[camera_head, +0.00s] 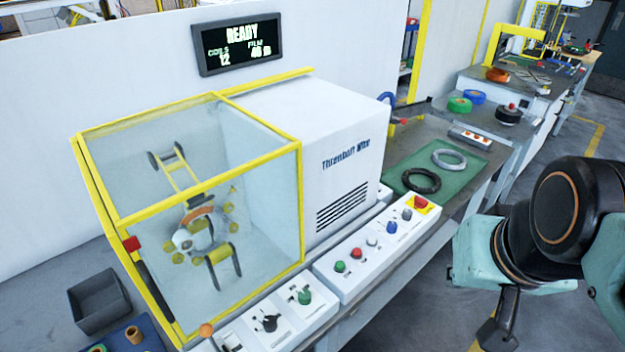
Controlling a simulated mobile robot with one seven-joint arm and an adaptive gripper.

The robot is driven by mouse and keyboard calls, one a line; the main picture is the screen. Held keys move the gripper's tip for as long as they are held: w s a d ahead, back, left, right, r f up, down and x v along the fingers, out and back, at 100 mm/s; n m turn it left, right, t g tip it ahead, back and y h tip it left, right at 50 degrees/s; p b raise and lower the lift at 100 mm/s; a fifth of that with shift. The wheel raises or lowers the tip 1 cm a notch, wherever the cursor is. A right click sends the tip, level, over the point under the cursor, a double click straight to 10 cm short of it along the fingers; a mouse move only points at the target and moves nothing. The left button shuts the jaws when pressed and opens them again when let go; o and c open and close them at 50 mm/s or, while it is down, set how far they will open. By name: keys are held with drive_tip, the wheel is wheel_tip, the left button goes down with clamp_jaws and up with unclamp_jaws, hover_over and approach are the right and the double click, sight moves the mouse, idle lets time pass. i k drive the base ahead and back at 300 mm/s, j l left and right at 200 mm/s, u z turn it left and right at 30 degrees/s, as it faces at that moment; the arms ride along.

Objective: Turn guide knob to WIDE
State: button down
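A small white panel at the front of the wrapping machine carries a black knob (269,322) and a green knob (304,296). An orange-topped lever (207,330) stands to their left. The labels are too small to read, so I cannot tell which is the guide knob or where it points. My gripper (497,332) seems to be the dark part at the lower right, below my teal and black arm. It is well to the right of the knobs and touches none of them. Its fingers are not clear enough to tell open from shut.
A button box (372,245) with several coloured buttons lies right of the knobs. The yellow-framed clear guard (190,210) stands behind them. A green mat (437,167) holds a black and a grey coil. The display (238,43) reads READY. A grey bin (98,301) is at left.

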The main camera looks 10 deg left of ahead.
sight(270, 322)
drive_tip(key=u, duration=1.45)
drive_tip(key=i+j+z, duration=0.15)
drive_tip(key=i+j, duration=0.05)
drive_tip(key=i, duration=0.05)
